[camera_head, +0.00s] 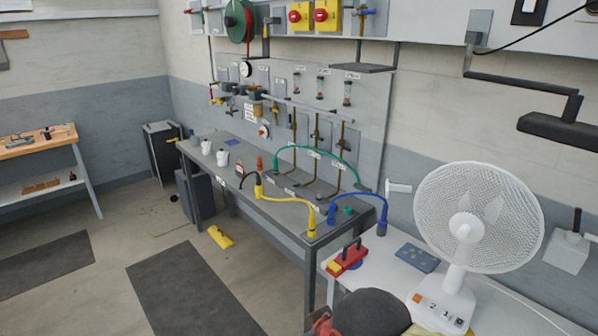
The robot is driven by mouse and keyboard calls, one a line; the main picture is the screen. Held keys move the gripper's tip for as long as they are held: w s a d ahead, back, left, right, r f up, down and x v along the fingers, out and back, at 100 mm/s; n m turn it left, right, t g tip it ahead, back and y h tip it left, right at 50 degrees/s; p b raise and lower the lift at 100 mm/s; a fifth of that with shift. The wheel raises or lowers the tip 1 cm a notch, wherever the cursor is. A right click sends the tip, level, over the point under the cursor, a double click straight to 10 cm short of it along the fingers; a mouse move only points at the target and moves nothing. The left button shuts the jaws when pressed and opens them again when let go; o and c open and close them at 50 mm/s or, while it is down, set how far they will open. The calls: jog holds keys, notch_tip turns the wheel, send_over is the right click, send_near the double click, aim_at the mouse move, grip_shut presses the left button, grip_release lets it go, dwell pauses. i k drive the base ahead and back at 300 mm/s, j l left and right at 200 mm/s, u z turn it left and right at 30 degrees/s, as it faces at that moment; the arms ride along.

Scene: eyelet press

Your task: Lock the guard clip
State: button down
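I cannot make out a guard clip in the head view. A small red device (348,258) with dark upright handles and a blue round part stands on the white-topped table at the lower right. I cannot tell whether it is the eyelet press. No gripper of mine can be made out in the view.
A white fan (478,218) stands on the white table beside a flat blue-grey plate (419,257). A dark rounded shape (372,312) covers the table's front. A grey bench (290,212) carries coloured hoses. Dark mats (190,285) lie on open floor, with a yellow object (220,237) nearby.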

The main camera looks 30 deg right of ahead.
aim_at(387, 187)
jog(key=i+j+u, duration=0.15)
jog(key=i, duration=0.7)
jog(key=i+j+u, duration=0.15)
jog(key=i, duration=0.65)
jog(key=i+z, duration=0.25)
jog(key=z, duration=0.15)
jog(key=i+z, duration=0.35)
jog(key=i+j+z, duration=0.15)
jog(key=z, duration=0.25)
jog(key=i+j+z, duration=0.2)
jog(key=z, duration=0.2)
jog(key=i+z, duration=0.1)
jog(key=z, duration=0.35)
jog(key=i+j+z, duration=0.1)
jog(key=z, duration=0.35)
jog(key=i+j+z, duration=0.1)
jog(key=z, duration=0.35)
jog(key=j+z, duration=0.2)
jog(key=z, duration=0.25)
jog(key=j+z, duration=0.15)
jog(key=z, duration=0.35)
jog(key=i+j+z, duration=0.15)
jog(key=z, duration=0.2)
jog(key=j+z, duration=0.35)
jog(key=i+j+z, duration=0.1)
jog(key=j+z, duration=0.2)
jog(key=z, duration=0.35)
